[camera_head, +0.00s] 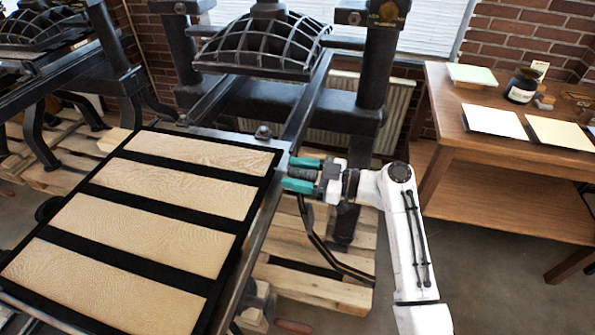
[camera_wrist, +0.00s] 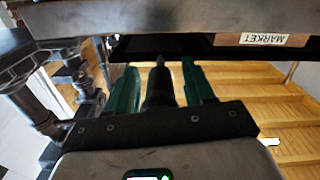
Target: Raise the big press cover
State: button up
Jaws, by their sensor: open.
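The big press cover (camera_head: 175,215) is a black frame with several pale wooden panels, lying flat on the press bed at the left of the head view. My gripper (camera_head: 291,173), with teal fingers, is at the right edge of the cover, near its upper right corner. In the wrist view my gripper (camera_wrist: 160,68) is open, its two teal fingers apart on either side of a dark peg-like part. A dark edge bearing a "MARKET" label (camera_wrist: 272,39) crosses in front of the fingertips. Whether the fingers touch the edge is unclear.
The press's ribbed black head (camera_head: 265,45) and thick right column (camera_head: 378,60) stand behind the bed. A wooden pallet (camera_head: 315,265) lies below. A wooden table (camera_head: 500,150) with papers and a dark jar (camera_head: 522,86) stands at right. Another press is at upper left.

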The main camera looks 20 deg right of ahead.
grip_shut()
dwell(0.4)
